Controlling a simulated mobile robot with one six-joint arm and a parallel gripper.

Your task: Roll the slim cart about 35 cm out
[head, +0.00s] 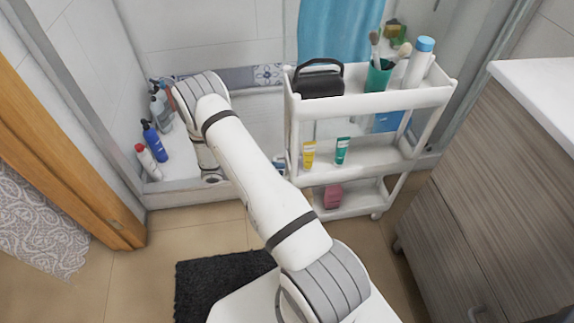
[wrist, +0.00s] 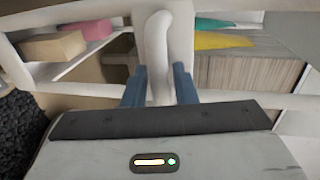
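The slim white cart (head: 372,107) stands beside the bathtub, with several shelves and white corner posts. In the head view my gripper is mostly hidden behind my arm, near the cart's left side.
A black bag (head: 318,82), a green cup of brushes (head: 378,76) and a blue-capped bottle (head: 417,63) stand on top. Yellow (head: 309,154) and green (head: 342,150) tubes stand below. A wood cabinet (head: 500,190) is at right; a dark mat (head: 215,285) lies in front.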

